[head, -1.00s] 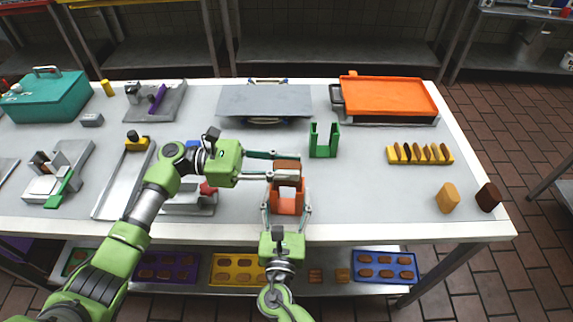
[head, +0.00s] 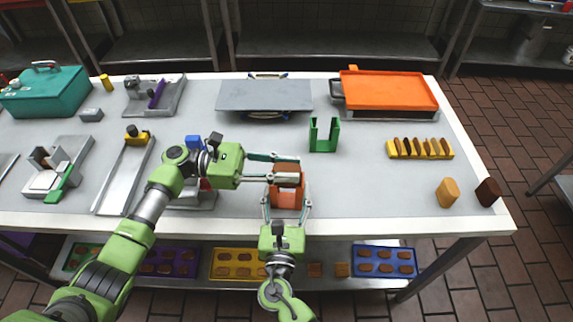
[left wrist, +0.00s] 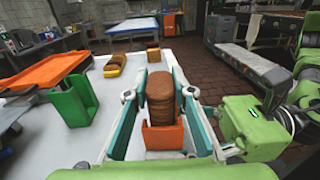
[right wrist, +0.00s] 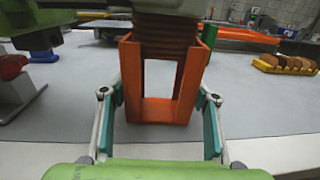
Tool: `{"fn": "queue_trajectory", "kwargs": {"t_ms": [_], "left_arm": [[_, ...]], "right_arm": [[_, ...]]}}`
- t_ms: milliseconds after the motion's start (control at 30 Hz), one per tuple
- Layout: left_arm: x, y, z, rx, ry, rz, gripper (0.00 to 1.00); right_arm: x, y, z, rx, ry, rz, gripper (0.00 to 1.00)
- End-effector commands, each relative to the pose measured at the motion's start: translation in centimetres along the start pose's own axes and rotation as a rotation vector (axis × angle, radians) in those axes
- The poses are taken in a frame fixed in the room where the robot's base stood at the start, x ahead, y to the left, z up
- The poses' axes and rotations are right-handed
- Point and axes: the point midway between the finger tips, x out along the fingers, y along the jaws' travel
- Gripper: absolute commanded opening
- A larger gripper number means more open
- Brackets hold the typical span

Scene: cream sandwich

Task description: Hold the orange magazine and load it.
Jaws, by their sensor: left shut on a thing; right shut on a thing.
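The orange magazine (head: 288,198) stands upright near the table's front edge; it also shows in the right wrist view (right wrist: 147,80). My right gripper (head: 286,208) is shut on it, one finger at each side. My left gripper (head: 288,172) is shut on a stack of brown biscuits (left wrist: 160,98), held upright over the magazine. In the right wrist view the lower end of the stack (right wrist: 165,45) is within the magazine's top, and its lower window is open. My left fingers hide part of the stack in the head view.
A green U-shaped holder (head: 323,135) stands behind the magazine. A yellow rack of biscuits (head: 420,155), a tan block (head: 447,193) and a dark brown block (head: 487,193) are at right. An orange tray (head: 390,92) is at the back right. The table between these is clear.

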Motion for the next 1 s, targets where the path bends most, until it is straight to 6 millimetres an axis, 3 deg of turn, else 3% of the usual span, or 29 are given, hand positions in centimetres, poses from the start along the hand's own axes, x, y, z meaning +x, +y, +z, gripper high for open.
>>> {"fn": "queue_trajectory", "kwargs": {"t_ms": [833, 867, 900, 1000], "left_arm": [[0.0, 0.0, -2.6, -0.001, 0.000, 0.000, 0.02], [0.0, 0.0, -2.5, -0.001, 0.000, 0.000, 0.31], [0.0, 0.0, -2.5, -0.001, 0.001, 0.000, 0.41], [0.0, 0.0, -2.6, -0.001, 0.001, 0.000, 0.43]], "right_arm": [[0.0, 0.0, 0.0, 0.000, 0.000, 0.000, 0.30], [0.0, 0.0, 0.0, 0.000, 0.000, 0.000, 0.30], [0.0, 0.0, 0.0, 0.000, 0.000, 0.000, 0.30], [0.0, 0.0, 0.0, 0.000, 0.000, 0.000, 0.30]]}}
